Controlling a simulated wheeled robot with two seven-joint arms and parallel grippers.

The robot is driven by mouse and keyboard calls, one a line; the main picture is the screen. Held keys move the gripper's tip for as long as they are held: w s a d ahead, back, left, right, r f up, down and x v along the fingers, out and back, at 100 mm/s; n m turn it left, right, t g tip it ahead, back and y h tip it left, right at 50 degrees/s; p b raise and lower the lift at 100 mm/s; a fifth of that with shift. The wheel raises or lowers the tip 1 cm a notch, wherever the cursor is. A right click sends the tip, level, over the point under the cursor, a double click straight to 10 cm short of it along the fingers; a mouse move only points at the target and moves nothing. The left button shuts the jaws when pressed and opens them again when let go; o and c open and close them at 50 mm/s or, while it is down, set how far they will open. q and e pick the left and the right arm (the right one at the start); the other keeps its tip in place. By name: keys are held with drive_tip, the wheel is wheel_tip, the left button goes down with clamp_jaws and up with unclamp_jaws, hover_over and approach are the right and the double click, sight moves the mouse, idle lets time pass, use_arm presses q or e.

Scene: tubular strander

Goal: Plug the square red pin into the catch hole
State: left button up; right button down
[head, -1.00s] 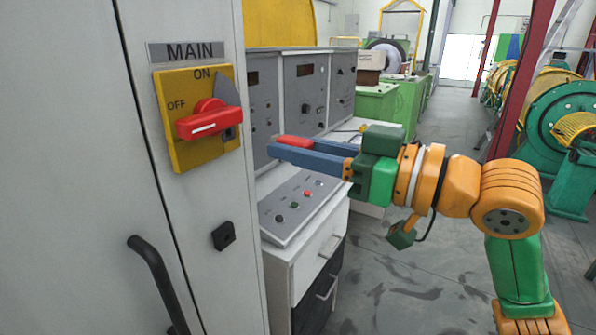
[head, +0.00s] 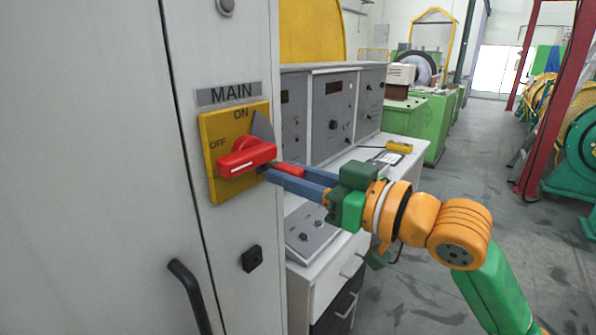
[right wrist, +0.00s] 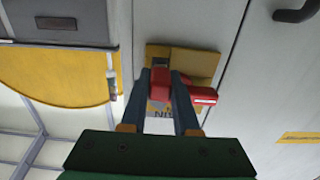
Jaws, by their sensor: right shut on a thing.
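The square red pin (head: 291,169) is held between the two blue fingers of my right gripper (head: 272,170). In the right wrist view, the pin (right wrist: 160,83) shows as a red block between the fingertips. The fingertips are close to the right edge of the yellow MAIN switch plate (head: 212,176), beside the red switch handle (head: 245,157). A grey pointed catch (head: 263,127) sits at the plate's upper right. The lower right of the plate, where a dark square spot showed earlier, is hidden behind the handle and fingertips. I cannot tell whether the pin touches the plate. My left gripper is out of view.
A black square fitting (head: 252,259) and a black door handle (head: 190,295) stick out of the grey cabinet below the switch. Grey control panels (head: 333,115) and a sloped button console (head: 312,232) stand to the right. The floor (head: 420,285) at right is open.

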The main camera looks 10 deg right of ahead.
idle(0.4)
drive_tip(key=shift+p, duration=0.5)
idle(0.8)
drive_tip(key=shift+p+x, duration=0.75)
drive_tip(key=shift+x, duration=0.25)
drive_tip(key=c, duration=0.6)
unclamp_jaws()
drive_tip(key=shift+w, duration=0.1)
drive_tip(key=shift+a, duration=0.1)
